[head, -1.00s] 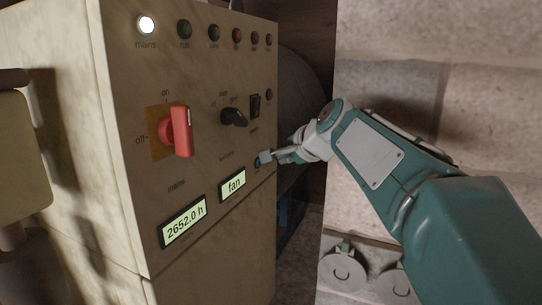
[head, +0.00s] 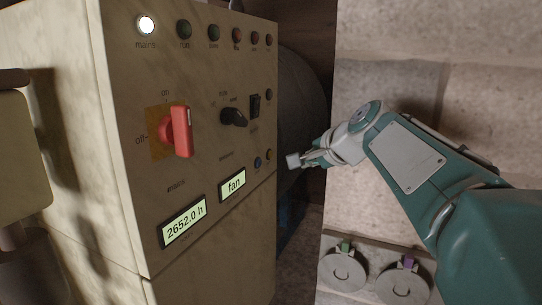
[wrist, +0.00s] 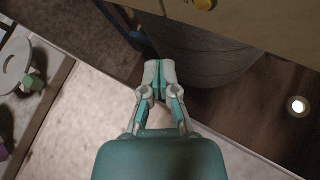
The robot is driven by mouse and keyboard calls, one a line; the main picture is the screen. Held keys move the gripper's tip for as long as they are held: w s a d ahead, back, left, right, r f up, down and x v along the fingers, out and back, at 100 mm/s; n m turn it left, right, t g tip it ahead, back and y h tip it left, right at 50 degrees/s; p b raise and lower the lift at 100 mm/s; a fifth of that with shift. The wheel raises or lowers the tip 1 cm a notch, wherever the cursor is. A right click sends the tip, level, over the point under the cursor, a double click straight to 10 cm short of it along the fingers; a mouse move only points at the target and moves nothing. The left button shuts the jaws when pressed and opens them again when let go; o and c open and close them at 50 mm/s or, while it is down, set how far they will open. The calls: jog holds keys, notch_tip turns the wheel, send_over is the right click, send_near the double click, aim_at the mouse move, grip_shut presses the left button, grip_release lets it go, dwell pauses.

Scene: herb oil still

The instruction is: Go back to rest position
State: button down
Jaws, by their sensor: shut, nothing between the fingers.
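The mains lamp (head: 146,25) glows white. One display (head: 233,184) reads "fan" and another (head: 184,222) reads "2652.0 h".
A dark rounded drum (head: 303,105) stands behind the cabinet; a grey drum surface (wrist: 205,60) shows in the wrist view. A stone wall (head: 420,75) is at right. A bright lamp (wrist: 298,106) shows at right.

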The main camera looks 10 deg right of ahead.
jog(key=s+f+n+g+h, duration=0.2)
jog(key=s+f+n, duration=0.4)
jog(key=s+f, duration=0.5)
jog(key=s+a+f+n+g+h, duration=0.1)
jog(key=s+f+n+g+h, duration=0.1)
jog(key=s+f+n, duration=0.4)
jog(key=s+f+g, duration=0.1)
jog(key=s+f, duration=0.4)
jog(key=s, duration=0.6)
jog(key=shift+s+a, duration=0.25)
jog(key=shift+a, duration=0.05)
